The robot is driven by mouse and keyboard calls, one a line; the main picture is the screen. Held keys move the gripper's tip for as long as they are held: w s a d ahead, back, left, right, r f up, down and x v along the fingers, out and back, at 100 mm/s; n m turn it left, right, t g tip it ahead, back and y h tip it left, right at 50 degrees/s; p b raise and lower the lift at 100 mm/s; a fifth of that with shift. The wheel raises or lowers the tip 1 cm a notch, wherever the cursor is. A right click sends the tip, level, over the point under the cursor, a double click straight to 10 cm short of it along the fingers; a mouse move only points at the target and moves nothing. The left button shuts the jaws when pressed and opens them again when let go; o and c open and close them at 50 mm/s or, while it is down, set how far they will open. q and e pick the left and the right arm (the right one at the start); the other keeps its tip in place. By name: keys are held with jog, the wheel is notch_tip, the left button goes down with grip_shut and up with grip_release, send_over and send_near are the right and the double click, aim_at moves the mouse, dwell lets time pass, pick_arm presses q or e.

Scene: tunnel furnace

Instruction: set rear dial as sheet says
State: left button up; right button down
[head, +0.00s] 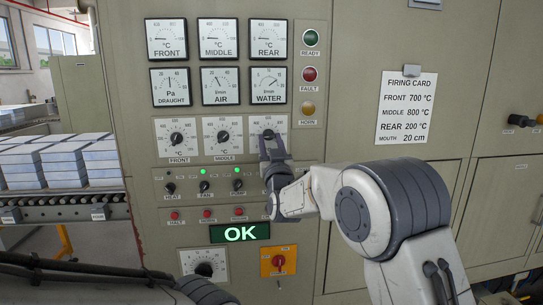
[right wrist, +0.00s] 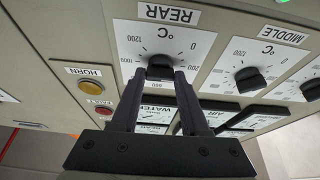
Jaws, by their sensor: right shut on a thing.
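The firing card (head: 406,107) hangs on the cabinet at the right and reads FRONT 700 °C, MIDDLE 800 °C, REAR 200 °C, MOUTH 20 cm. The rear dial (head: 281,123) is the rightmost of three dials in a row. My right gripper (head: 270,140) reaches up to it from below and covers part of its scale. In the right wrist view, upside down, the fingers of this gripper (right wrist: 160,80) are shut on the black knob of the rear dial (right wrist: 160,59). I cannot read where the knob's mark points. My left gripper is out of view.
Front (head: 177,138) and middle (head: 223,136) dials sit left of the rear one. Switches, red buttons, a green OK display (head: 240,233) and a yellow-red rotary switch (head: 279,261) lie below. A conveyor with pale blocks (head: 60,165) stands at the left.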

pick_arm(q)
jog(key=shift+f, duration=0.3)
pick_arm(e)
jog(key=shift+m, duration=0.3)
jog(key=shift+c, duration=2)
grip_release()
jog(key=shift+s+f, duration=0.2)
jog(key=shift+s, duration=0.05)
pick_arm(q)
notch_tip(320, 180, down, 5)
jog(key=b, duration=0.5)
pick_arm(e)
jog(key=v, duration=1)
jog(key=shift+r, duration=0.2)
